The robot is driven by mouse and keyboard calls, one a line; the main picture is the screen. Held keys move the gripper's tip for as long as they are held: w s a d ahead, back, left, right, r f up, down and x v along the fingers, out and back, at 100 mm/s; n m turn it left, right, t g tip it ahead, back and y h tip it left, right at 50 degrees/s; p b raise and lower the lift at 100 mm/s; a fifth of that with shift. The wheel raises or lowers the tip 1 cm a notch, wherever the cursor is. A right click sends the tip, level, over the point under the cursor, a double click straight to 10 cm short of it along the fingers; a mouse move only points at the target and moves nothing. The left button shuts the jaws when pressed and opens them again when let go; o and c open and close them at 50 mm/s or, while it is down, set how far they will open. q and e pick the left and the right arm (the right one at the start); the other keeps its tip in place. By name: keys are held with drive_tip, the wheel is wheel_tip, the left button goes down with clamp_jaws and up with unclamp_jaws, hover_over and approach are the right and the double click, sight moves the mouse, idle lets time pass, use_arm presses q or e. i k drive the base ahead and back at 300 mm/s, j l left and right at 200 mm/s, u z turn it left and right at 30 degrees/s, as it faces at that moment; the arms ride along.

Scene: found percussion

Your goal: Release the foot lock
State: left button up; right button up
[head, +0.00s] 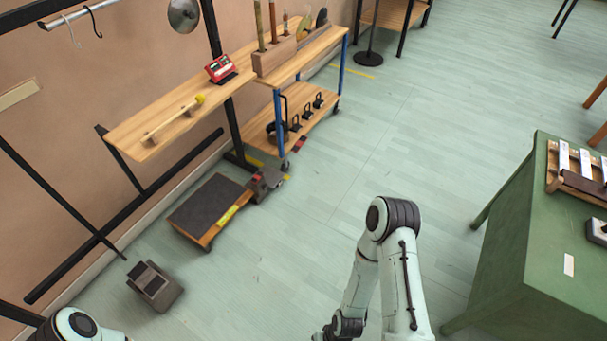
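A small red part (300,144) sits low by a front wheel of the blue-framed wooden cart (345,65). A dark grey block with a red patch (265,182) sits on the floor beside a low dark-topped platform (210,204). A grey pedal-like box (154,286) stands on the floor at the lower left. I cannot tell for sure which of these is the foot lock, or its state. My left arm shows only at the bottom left corner and my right arm rises at the bottom middle. Neither gripper's fingers show.
A wall shelf (160,110) holds a yellow-headed mallet (173,117) and a red device (221,68). A green table (500,270) stands at the right. The pale green floor (370,160) between the cart and table is clear.

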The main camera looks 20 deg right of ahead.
sight(259, 175)
drive_tip(key=z, duration=0.3)
drive_tip(key=i+u, duration=0.15)
drive_tip(key=u, duration=0.45)
drive_tip(key=i+l+u, duration=0.6)
drive_tip(key=i+l, duration=0.5)
drive_tip(key=l, duration=0.15)
drive_tip(key=i+l, duration=0.3)
drive_tip(key=i+l+u, duration=0.1)
drive_tip(key=i+l, duration=0.15)
drive_tip(key=l, duration=0.25)
drive_tip(key=i+l, duration=0.3)
drive_tip(key=l, duration=0.15)
